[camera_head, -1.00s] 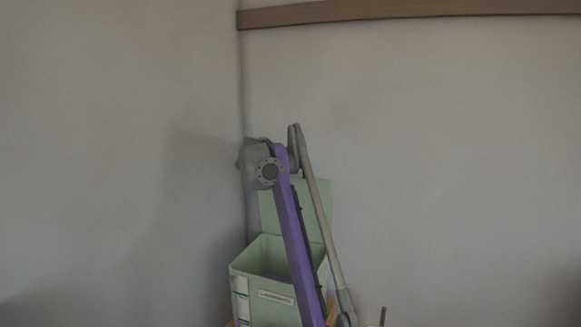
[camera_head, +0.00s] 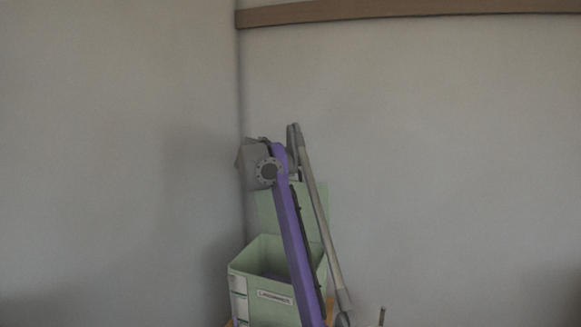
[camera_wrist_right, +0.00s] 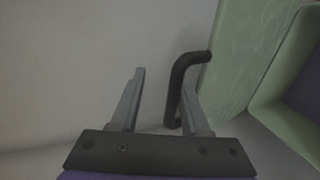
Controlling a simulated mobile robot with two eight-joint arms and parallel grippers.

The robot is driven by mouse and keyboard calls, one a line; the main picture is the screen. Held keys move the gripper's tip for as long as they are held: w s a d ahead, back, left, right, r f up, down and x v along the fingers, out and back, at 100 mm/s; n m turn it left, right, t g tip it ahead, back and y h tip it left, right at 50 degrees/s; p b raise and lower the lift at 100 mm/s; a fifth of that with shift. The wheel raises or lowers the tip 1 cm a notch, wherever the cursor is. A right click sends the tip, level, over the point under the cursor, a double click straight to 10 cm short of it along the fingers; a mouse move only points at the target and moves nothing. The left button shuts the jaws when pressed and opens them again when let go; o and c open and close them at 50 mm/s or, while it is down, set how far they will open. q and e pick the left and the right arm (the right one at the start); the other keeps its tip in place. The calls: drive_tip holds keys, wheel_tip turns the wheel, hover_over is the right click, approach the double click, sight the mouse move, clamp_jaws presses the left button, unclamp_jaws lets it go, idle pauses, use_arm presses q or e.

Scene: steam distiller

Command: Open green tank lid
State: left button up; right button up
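The green tank (camera_head: 262,309) stands in the corner, with its open top showing a dark inside. Its green lid (camera_head: 265,214) stands raised at the back of the tank, partly hidden behind my purple arm. In the right wrist view, the lid (camera_wrist_right: 240,50) is at the right and carries a black bent handle (camera_wrist_right: 186,66). My right gripper (camera_wrist_right: 162,80) is open, with its two fingers apart. The handle is close to the right finger; I cannot tell whether they touch. My left gripper is not in view.
Plain grey walls meet in a corner (camera_head: 241,120) behind the tank. A wooden rail (camera_head: 400,10) runs high along the right wall. A thin dark upright tip (camera_head: 382,316) shows at the bottom edge, right of the tank.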

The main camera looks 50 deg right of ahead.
drive_tip(key=shift+a, duration=0.1)
drive_tip(key=shift+s+a, duration=0.1)
drive_tip(key=shift+a, duration=0.2)
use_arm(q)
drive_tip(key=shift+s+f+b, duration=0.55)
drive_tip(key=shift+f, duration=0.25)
use_arm(e)
drive_tip(key=v, duration=1)
drive_tip(key=shift+r, duration=0.1)
drive_tip(key=shift+a, duration=0.1)
